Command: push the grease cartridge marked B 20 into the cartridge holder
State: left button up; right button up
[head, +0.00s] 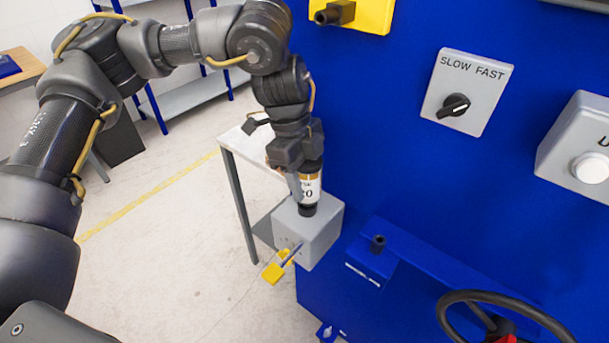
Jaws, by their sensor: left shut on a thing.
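My left gripper (298,178) points down and is shut on the grease cartridge (310,187). The cartridge is upright, with a white and tan label and a black lower end. Part of its marking shows, ending in "20"; the rest is hidden. Its black end meets the top of a grey box (325,235) beside the blue machine, which looks like the cartridge holder. I cannot tell how deep the cartridge sits in it. My right gripper is not in view.
The blue machine (390,140) fills the right side, with a SLOW FAST switch plate (467,92), a white-button box (584,150) and a black handwheel (503,300). A yellow tag (272,273) hangs at the grey box. A small table (235,140) stands behind the arm.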

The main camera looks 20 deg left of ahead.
aim_at(305, 163)
pick_arm(q)
jog(key=shift+f+b, duration=0.7)
jog(key=shift+f, duration=0.35)
dwell(0.5)
jog(key=o, duration=1.2)
jog(key=shift+c, duration=0.2)
jog(key=shift+r, duration=0.1)
jog(key=shift+r+p, duration=2.6)
jog(key=shift+r, duration=0.3)
